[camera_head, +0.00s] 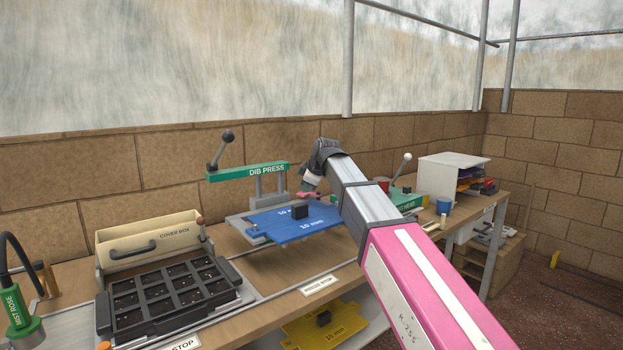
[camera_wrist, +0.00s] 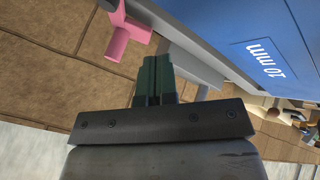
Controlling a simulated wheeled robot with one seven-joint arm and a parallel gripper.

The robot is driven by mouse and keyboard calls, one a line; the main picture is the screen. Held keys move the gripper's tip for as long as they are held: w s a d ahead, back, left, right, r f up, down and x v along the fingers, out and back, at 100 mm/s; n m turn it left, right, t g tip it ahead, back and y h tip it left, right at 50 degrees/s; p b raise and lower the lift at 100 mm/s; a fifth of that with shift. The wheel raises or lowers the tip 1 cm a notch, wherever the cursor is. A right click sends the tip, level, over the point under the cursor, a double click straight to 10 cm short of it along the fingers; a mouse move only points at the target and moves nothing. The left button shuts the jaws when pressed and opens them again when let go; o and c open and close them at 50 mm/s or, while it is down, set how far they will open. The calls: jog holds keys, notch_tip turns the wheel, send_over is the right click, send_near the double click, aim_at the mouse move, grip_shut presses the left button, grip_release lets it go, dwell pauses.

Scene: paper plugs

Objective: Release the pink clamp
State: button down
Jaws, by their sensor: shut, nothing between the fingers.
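The pink clamp (camera_wrist: 128,36) shows in the upper left of the wrist view, as a short pink bar with a crosspiece. It also shows as a small pink piece (camera_head: 305,195) at the back edge of the blue 10 mm plate (camera_head: 310,222) in the head view. My gripper (camera_wrist: 155,62) has its dark green fingers together with nothing between them. The fingertips appear just below and to the right of the clamp in the wrist view, apart from it. In the head view my gripper (camera_head: 309,182) hangs just above the clamp, and my arm hides part of the plate.
The green DIB PRESS beam (camera_head: 248,172) with its black-knobbed lever stands left of my gripper. A black compartment tray (camera_head: 170,297) and the cover box (camera_head: 150,240) are at the left. A yellow plate (camera_head: 325,328) lies below the bench. A brick wall runs behind.

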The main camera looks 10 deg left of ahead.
aim_at(306, 195)
jog(key=w, duration=0.2)
jog(key=w+a+f, duration=0.1)
jog(key=shift+w+a, duration=0.1)
jog(key=shift+w, duration=0.65)
jog(key=shift+a, duration=0.1)
jog(key=shift+w, duration=0.8)
